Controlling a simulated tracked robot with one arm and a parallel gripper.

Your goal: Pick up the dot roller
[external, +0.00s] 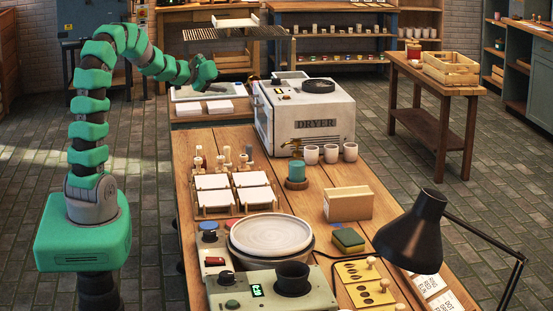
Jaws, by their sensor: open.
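Several small upright tools with pale wooden handles (227,157) stand in a group at the left edge of the long wooden table, behind the white tiles. One of them may be the dot roller, but they are too small to tell apart. My gripper (218,88) is at the end of the green arm, up high above the far-left end of the table, near the white sheets and apart from the tools. It is open, and nothing shows in it. Its fingers are small and dark here.
White tiles (212,182) lie on racks in front of the tools. The dryer (318,123) stands behind, right of my gripper.

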